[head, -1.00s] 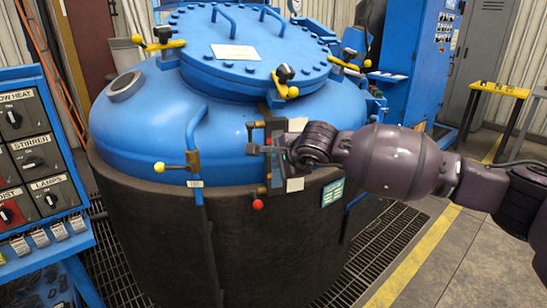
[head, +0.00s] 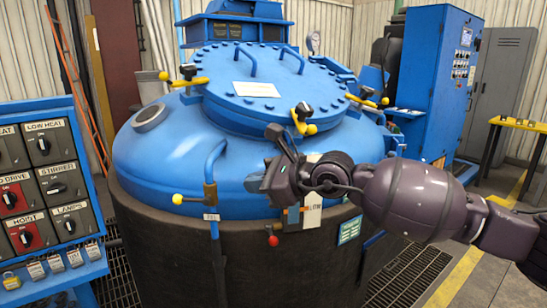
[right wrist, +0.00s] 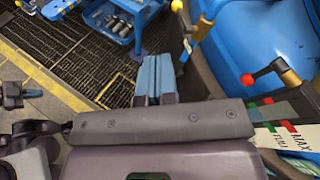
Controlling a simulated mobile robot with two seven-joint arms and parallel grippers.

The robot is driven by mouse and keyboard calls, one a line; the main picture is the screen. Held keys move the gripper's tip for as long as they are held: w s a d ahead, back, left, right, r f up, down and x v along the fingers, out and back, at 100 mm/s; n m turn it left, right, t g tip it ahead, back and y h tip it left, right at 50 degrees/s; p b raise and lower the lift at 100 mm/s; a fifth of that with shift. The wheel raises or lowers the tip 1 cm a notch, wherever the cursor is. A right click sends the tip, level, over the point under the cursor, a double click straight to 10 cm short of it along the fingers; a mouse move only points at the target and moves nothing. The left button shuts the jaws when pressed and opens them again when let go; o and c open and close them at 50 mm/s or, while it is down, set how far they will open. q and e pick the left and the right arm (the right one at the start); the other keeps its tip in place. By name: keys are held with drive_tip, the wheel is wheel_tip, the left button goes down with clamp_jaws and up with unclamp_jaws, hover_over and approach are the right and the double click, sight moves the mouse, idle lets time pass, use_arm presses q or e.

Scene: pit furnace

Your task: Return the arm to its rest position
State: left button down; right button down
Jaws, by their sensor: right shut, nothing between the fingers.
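My right arm comes in from the right in the head view. Its dark gripper (head: 256,179) is in front of the blue dome of the furnace vessel (head: 170,165), above its dark lower jacket. In the right wrist view its two grey-blue fingers (right wrist: 154,76) lie together with nothing between them, over the floor grating. The fingers look apart from the vessel. In the head view the gripper and forearm hide part of the dome and the upper part of a white gauge plate (head: 313,212). My left gripper is not in view.
Yellow-ended clamp handles (head: 302,120) ring the bolted lid (head: 262,98). A yellow-knobbed lever (head: 186,199) and a red knob (head: 272,241) stand out from the vessel's front. A switch panel (head: 45,185) is at left. A yellow table (head: 516,124) and blue cabinet (head: 436,80) are at right.

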drive_tip(key=s+r+m+t+y, duration=0.1)
drive_tip(key=s+r+m+y, duration=0.15)
drive_tip(key=m, duration=0.45)
drive_tip(key=s+r+m+t+y, duration=0.1)
drive_tip(key=s+m+y, duration=0.1)
drive_tip(key=m+y, duration=0.3)
drive_tip(key=s+d+f+m+t+h+p, duration=0.1)
drive_tip(key=s+d+f+m+t+h, duration=0.25)
drive_tip(key=d+f+m+h, duration=0.9)
drive_tip(key=s+d+f+m+t+h+p, duration=0.15)
drive_tip(key=d+f+m+t, duration=0.65)
drive_tip(key=m, duration=1.2)
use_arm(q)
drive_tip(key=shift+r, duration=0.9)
use_arm(e)
drive_tip(key=s+d+f+m+g+h, duration=0.3)
drive_tip(key=s+d+f+g, duration=0.1)
drive_tip(key=s+f, duration=0.7)
drive_tip(key=s+d+f+m+g+h, duration=0.3)
drive_tip(key=s+d+f, duration=0.3)
drive_tip(key=s+f, duration=0.6)
drive_tip(key=s+m+g, duration=0.1)
drive_tip(key=s, duration=0.2)
drive_tip(key=shift+s, duration=0.4)
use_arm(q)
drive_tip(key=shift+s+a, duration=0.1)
use_arm(e)
drive_tip(key=shift+m+g+h, duration=0.25)
drive_tip(key=shift+d, duration=0.1)
